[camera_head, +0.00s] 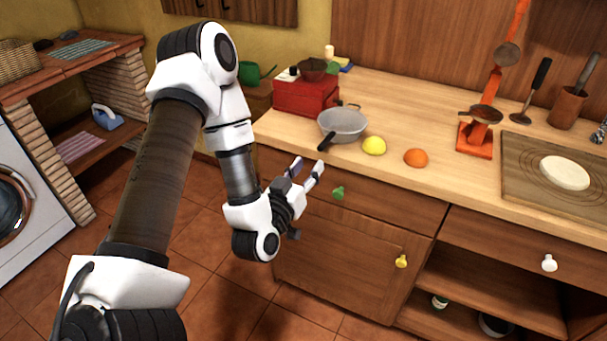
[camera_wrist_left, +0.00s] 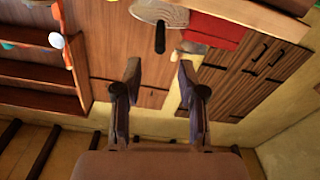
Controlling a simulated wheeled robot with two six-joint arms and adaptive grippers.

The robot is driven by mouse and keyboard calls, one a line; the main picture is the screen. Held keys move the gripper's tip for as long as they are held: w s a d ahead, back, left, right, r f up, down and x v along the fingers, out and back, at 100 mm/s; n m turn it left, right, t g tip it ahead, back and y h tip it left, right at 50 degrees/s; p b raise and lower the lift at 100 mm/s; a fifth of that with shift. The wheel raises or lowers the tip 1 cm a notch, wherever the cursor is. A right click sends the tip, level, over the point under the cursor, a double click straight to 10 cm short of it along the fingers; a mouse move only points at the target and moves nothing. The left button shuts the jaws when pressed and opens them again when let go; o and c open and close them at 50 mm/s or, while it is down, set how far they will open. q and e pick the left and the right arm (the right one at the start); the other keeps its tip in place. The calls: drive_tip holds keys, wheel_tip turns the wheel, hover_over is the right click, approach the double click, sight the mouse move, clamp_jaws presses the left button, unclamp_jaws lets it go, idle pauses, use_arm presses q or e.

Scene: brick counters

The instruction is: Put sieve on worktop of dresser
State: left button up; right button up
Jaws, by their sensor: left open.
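The grey sieve (camera_head: 345,124), a round bowl with a dark handle, rests on the wooden worktop (camera_head: 400,105) of the dresser (camera_head: 350,255), near its left end. Its handle points toward the front edge. My left gripper (camera_head: 309,168) is open and empty, in front of the dresser, below and in front of the handle, not touching it. In the left wrist view, the sieve (camera_wrist_left: 158,11) is at the top, its handle pointing down toward the gap between my open fingers (camera_wrist_left: 159,70). My right gripper is not in view.
A red box (camera_head: 305,97) stands behind the sieve at left. A lemon (camera_head: 374,146) and an orange (camera_head: 416,158) lie to its right. Farther right are an orange-red scale (camera_head: 475,142) and a board (camera_head: 525,187) with dough. A green drawer knob (camera_head: 338,193) is close to my gripper.

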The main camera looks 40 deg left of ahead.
use_arm(q)
drive_tip(key=s+d+f+m+g+h, duration=0.15)
drive_tip(key=s+d+f+g, duration=0.25)
drive_tip(key=f, duration=0.4)
drive_tip(key=s+d+f+m+g+h, duration=0.1)
drive_tip(key=s+d+f+g+h, duration=0.1)
drive_tip(key=s+d+f+g, duration=0.45)
drive_tip(key=s+d+f+m+g+h, duration=0.1)
drive_tip(key=s+f+m+g, duration=0.15)
drive_tip(key=f, duration=0.75)
drive_tip(key=s+d+f+g, duration=0.1)
drive_tip(key=s+f+g, duration=0.3)
drive_tip(key=s, duration=0.7)
drive_tip(key=shift+s+d+f+g, duration=0.2)
drive_tip(key=shift+s+f+g, duration=0.1)
drive_tip(key=shift+g, duration=0.2)
wheel_tip(320, 180, up, 2)
drive_tip(key=shift+r+p, duration=0.15)
drive_tip(key=shift+p, duration=1)
